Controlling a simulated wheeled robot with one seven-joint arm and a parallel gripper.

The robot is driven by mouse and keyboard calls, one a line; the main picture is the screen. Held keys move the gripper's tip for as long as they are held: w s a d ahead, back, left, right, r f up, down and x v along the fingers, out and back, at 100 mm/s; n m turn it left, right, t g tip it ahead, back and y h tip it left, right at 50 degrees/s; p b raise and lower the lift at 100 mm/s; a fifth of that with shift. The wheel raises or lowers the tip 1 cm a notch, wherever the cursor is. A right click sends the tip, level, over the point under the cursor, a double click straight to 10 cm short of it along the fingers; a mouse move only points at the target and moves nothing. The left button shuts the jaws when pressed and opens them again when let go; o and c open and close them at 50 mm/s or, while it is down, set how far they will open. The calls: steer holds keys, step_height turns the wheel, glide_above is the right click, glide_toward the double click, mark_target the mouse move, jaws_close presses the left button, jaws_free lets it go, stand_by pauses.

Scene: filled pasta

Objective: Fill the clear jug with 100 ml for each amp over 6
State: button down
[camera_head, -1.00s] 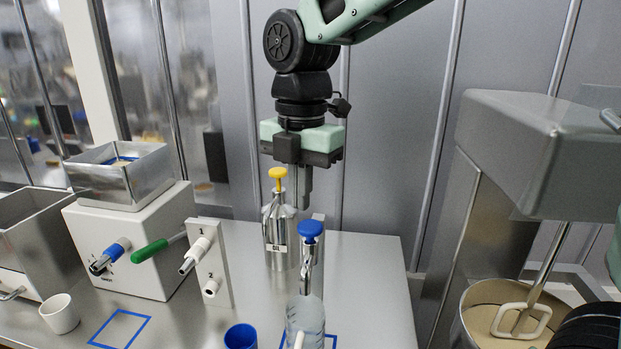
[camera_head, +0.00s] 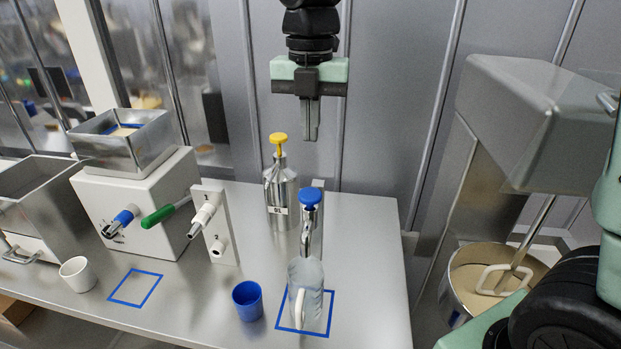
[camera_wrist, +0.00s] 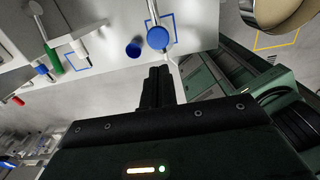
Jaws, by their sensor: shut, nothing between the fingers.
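The clear jug (camera_head: 313,272) stands upright inside a blue square outline on the counter. The spout of a metal dispenser with a blue push knob (camera_head: 310,197) is above it; whether the jug holds liquid I cannot tell. The knob also shows in the wrist view (camera_wrist: 157,38). My gripper (camera_head: 311,138) is shut and empty, pointing down, above the knob in the head view and apart from it. Its fingers (camera_wrist: 160,72) also look shut in the wrist view. I cannot make out an amp reading.
A metal oil bottle (camera_head: 281,190) with a yellow top stands behind the dispenser. A blue cup (camera_head: 247,301) is left of the jug. A white machine (camera_head: 150,200) with a dial and green handle, a plate numbered 1 and 2 (camera_head: 221,235) and a white cup (camera_head: 77,274) are further left. A mixer (camera_head: 540,120) is right.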

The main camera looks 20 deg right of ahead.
mark_target(310, 196)
step_height(310, 196, down, 12)
steer(key=p, duration=0.3)
steer(key=shift+r+p, duration=0.25)
steer(key=shift+p, duration=0.15)
